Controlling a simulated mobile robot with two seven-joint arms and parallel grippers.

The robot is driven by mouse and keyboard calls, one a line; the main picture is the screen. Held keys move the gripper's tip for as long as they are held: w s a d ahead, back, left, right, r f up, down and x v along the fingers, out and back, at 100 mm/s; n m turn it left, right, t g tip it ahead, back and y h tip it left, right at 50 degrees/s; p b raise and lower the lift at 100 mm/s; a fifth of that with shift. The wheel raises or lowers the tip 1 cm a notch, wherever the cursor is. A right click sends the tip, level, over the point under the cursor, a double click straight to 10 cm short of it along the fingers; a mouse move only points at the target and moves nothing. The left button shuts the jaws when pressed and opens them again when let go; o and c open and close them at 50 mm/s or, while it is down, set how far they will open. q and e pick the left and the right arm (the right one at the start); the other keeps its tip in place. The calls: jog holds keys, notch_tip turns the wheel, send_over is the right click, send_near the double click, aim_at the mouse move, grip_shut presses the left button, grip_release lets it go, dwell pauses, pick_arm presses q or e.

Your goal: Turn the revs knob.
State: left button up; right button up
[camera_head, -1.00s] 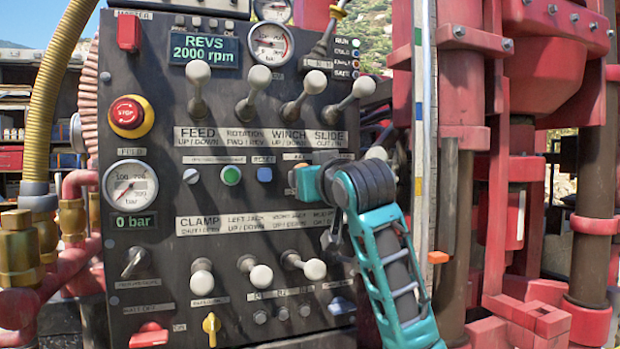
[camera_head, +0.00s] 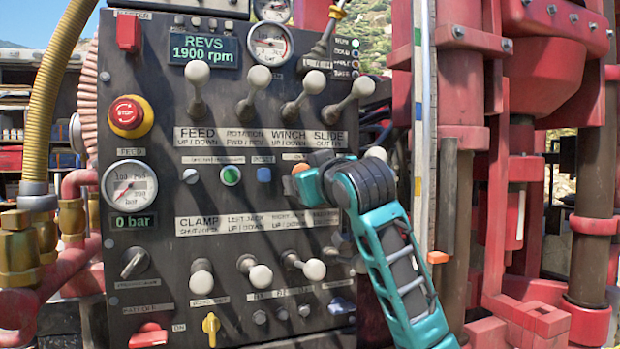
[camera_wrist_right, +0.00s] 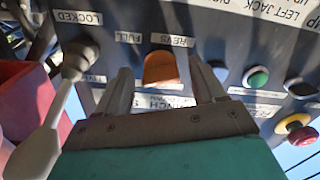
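The orange revs knob (camera_wrist_right: 161,69) is on the dark control panel, beside labels reading REVS and FULL in the right wrist view. It is upside down in that view. My right gripper (camera_wrist_right: 160,64) is open, with one finger on each side of the knob and a visible gap at both sides. In the head view, the knob shows as a small orange patch (camera_head: 300,168), and my teal wrist hides the fingers there. The revs display (camera_head: 191,53) reads 1900 rpm. My left gripper is not in view.
Several white-knobbed levers stick out of the panel, including the slide lever (camera_head: 350,98) above my wrist. A lever labelled LOCKED (camera_wrist_right: 70,75) stands close to my gripper in the wrist view. A red stop button (camera_head: 128,114) is at the panel's left. Red machinery stands at right.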

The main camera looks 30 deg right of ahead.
jog(key=b+v, duration=0.1)
jog(key=v, duration=1.2)
jog(key=shift+w, duration=0.1)
dwell(0.3)
